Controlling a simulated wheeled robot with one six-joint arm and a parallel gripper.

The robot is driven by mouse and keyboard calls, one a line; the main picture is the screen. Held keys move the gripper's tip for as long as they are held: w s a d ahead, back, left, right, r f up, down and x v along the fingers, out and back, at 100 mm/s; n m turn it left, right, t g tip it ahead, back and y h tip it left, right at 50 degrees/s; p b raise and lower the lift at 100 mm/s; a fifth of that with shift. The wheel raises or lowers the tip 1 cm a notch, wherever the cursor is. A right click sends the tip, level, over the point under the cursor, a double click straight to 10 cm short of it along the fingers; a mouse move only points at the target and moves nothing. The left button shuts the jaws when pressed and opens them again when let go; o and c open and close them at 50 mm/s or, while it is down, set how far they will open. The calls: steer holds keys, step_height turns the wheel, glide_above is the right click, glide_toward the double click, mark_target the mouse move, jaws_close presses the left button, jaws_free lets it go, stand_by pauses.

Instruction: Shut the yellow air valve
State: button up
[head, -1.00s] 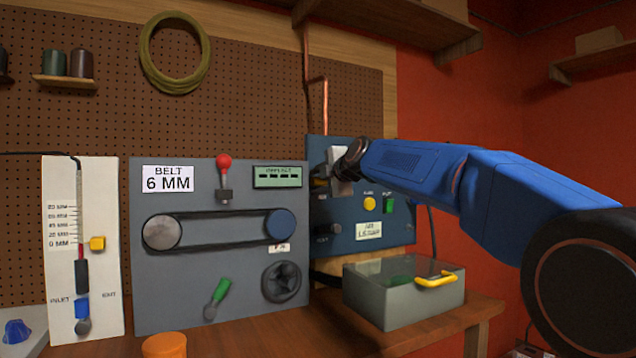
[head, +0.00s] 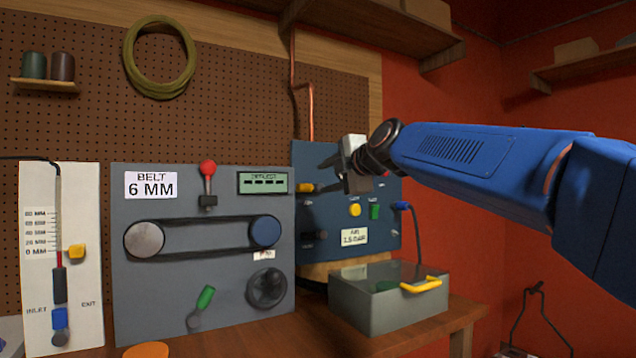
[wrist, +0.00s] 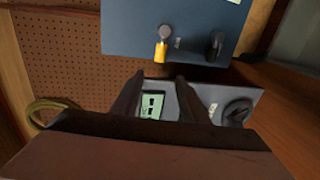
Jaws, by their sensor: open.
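The yellow air valve (head: 306,187) is on the left side of the blue air panel (head: 382,228). Its short handle lies about level, the yellow end pointing left. In the wrist view the yellow handle (wrist: 160,52) hangs from a grey pivot, just beyond my fingertips. My gripper (head: 328,176) is in front of the upper left of the panel, open and empty, its dark fingers pointing left. In the wrist view the fingers of my gripper (wrist: 158,80) are spread apart, roughly in line with the handle. No contact with the valve shows.
A dark knob (head: 314,237) sits below the valve. A yellow button (head: 355,209) and a green one (head: 375,211) are to the right. The grey belt panel (head: 200,290) stands close on the left. A grey box with a yellow handle (head: 375,305) stands below.

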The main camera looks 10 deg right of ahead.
steer(key=shift+v, duration=1.7)
steer(key=s+d+f+m+g+h, duration=0.1)
steer(key=s+d+f+m+g, duration=0.1)
steer(key=s+f+m, duration=0.5)
steer(key=s+d+f+m+g+h, duration=0.2)
steer(key=s+f+m, duration=0.5)
steer(key=s+f, duration=1.1)
steer(key=s+d+f+m+g+h, duration=0.1)
steer(key=s+d+f+m+g, duration=0.3)
steer(key=s+f, duration=0.8)
step_height(320, 180, down, 15)
steer(key=m+g, duration=0.2)
steer(key=m, duration=0.1)
steer(key=shift+s+r+m+h, duration=0.15)
steer(key=shift+s+m+h, duration=0.2)
steer(key=shift+m+h, duration=0.05)
